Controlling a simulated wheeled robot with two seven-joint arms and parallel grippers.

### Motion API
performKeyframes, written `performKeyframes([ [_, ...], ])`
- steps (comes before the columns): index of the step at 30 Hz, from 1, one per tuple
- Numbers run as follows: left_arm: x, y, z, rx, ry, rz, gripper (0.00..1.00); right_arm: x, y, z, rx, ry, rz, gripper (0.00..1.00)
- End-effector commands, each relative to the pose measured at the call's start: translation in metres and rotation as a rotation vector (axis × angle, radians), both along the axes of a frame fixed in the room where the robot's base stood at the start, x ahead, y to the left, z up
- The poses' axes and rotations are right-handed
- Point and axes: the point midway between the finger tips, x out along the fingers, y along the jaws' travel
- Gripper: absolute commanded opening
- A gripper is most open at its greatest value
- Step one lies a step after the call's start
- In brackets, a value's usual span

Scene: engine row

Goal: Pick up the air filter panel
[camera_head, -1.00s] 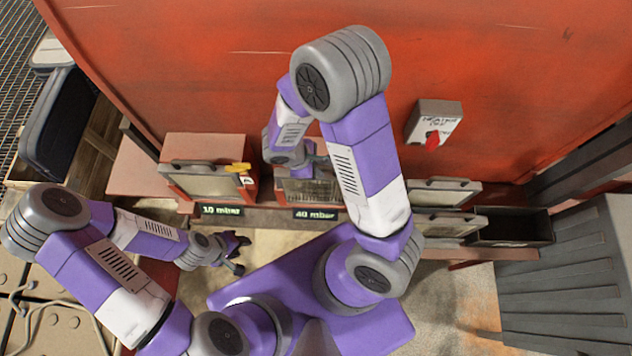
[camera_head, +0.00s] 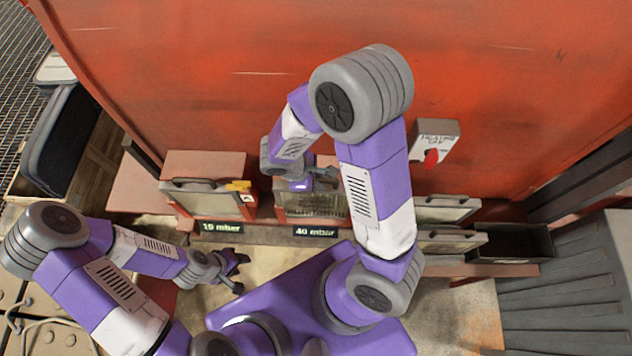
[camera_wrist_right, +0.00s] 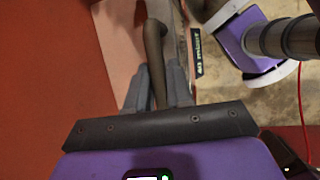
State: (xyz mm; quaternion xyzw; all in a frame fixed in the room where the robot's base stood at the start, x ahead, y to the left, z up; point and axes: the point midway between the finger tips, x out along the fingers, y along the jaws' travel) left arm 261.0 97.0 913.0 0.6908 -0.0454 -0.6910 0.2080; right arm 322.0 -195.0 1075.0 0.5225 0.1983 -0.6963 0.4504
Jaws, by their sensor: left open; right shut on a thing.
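A framed filter panel (camera_head: 318,204) sits in the slot above the "40 mbar" label (camera_head: 315,232). My right gripper (camera_head: 324,179) is at its top edge. In the right wrist view, the right gripper (camera_wrist_right: 157,98) is shut on a brownish bar-shaped handle (camera_wrist_right: 154,45), which runs between its fingers. My left gripper (camera_head: 236,271) is open and empty, low in front of the slots.
Two more framed panels (camera_head: 443,213) (camera_head: 452,242) stand at the right, beside a dark open tray (camera_head: 512,243). A box with a red switch (camera_head: 432,150) is on the red wall (camera_head: 230,75). A grey ribbed block (camera_head: 570,290) is at the far right.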

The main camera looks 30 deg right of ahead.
Motion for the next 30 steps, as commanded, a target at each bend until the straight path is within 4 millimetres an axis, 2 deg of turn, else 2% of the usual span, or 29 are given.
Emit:
performKeyframes([
  [1, 0.0, 0.0, 0.002, 0.0, 0.0, 0.0, 0.43, 0.002, 0.0, 0.012, 0.001, -0.008, 0.0, 0.0],
  [30, 0.0, 0.0, 0.019, 0.0, 0.0, 0.0, 0.43, 0.001, 0.0, 0.201, 0.002, -0.006, 0.001, 0.0],
])
